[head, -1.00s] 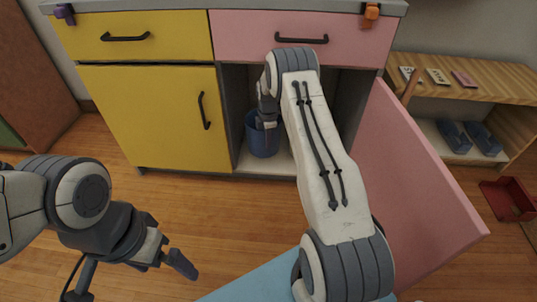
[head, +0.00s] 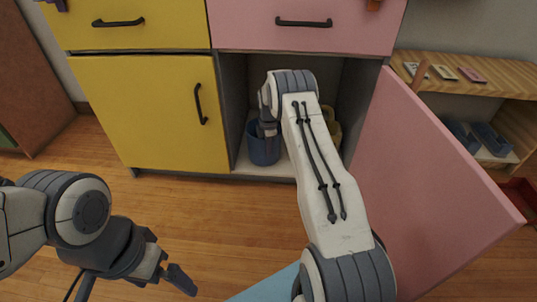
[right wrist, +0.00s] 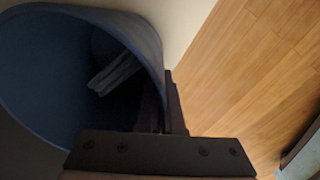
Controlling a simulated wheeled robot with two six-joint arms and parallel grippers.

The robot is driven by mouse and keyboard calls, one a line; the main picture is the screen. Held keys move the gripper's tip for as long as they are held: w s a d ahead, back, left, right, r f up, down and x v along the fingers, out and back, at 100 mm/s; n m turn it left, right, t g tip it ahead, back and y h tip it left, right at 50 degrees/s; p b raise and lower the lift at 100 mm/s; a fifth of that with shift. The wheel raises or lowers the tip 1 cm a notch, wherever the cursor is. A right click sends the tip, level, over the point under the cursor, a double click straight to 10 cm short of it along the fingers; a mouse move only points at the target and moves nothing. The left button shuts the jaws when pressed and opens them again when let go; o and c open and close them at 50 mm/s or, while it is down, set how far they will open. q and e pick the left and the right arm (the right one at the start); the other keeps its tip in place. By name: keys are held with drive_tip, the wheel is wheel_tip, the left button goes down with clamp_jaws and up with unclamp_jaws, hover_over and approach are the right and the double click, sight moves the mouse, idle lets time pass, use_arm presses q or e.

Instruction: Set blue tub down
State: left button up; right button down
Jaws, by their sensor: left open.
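The blue tub (head: 262,147) is inside the open cabinet, low down at its left side, at the level of the cabinet floor (head: 270,170). The right wrist view looks into its open mouth, with the tub wall (right wrist: 148,35) curving past the jaws. My right gripper (head: 268,128) is at the tub's rim. Its dark fingers (right wrist: 165,105) lie close together on the two sides of the wall, so it appears shut on the rim. My left gripper (head: 172,270) is open and empty over the wooden floor.
The pink door (head: 425,170) stands open at right, and the yellow door (head: 150,115) is closed at left. A yellowish object (head: 334,130) is partly hidden behind my right arm in the cabinet. A wooden shelf unit (head: 480,75) stands at right.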

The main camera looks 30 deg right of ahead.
drive_tip(key=shift+r, duration=0.1)
drive_tip(key=shift+f, duration=0.35)
drive_tip(key=c, duration=1)
unclamp_jaws()
drive_tip(key=shift+c, duration=0.2)
drive_tip(key=shift+r, duration=0.1)
drive_tip(key=shift+r, duration=0.3)
drive_tip(key=r+p, duration=0.5)
drive_tip(key=r, duration=0.2)
drive_tip(key=shift+s+r, duration=0.2)
